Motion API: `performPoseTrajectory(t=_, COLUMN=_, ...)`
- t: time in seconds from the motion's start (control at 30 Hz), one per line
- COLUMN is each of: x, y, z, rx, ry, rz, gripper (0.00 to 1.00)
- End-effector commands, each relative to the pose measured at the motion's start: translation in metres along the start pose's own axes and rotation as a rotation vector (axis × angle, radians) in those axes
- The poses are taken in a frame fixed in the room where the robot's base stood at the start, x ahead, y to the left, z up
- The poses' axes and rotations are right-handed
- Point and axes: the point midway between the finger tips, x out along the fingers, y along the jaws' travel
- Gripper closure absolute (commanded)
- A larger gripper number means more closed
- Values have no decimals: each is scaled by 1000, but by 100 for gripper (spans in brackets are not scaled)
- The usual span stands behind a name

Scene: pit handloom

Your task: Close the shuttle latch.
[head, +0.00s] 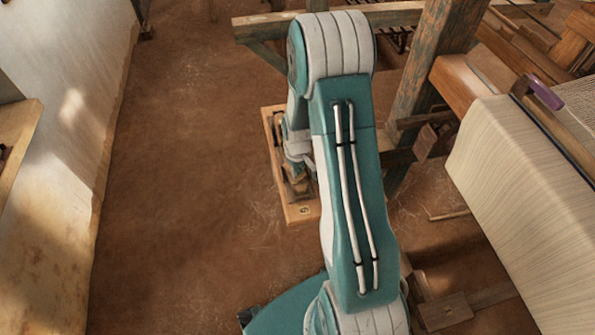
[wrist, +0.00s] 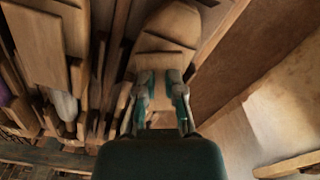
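My gripper (head: 296,182) is low over a narrow wooden board (head: 302,213) in the head view, mostly hidden behind my own arm. In the wrist view my gripper (wrist: 161,82) shows two teal fingertips a little apart, with pale wood visible between and beyond them. A rounded wooden piece (wrist: 168,28) lies just past the fingertips; I cannot tell if it is the shuttle. I cannot make out the shuttle latch for sure in either view, nor whether the fingers touch anything.
A weathered loom post (head: 432,50) stands right of my arm, with a crossbeam behind. A roll of cream cloth (head: 525,190) fills the right side. A plastered wall (head: 60,130) runs along the left. The earth floor (head: 190,150) between is clear.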

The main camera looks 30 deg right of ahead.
Motion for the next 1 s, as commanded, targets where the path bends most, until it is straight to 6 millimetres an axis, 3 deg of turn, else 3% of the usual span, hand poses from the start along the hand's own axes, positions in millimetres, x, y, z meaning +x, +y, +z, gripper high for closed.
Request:
performPoseTrajectory(t=0.27, x=1, y=0, z=0, rx=13, ry=-1, rz=0, gripper=100)
performPoseTrajectory(t=0.7, x=1, y=0, z=0, rx=376, ry=-2, rz=0, gripper=100)
performPoseTrajectory(t=1.0, x=1, y=0, z=0, rx=449, ry=-2, rz=0, gripper=100)
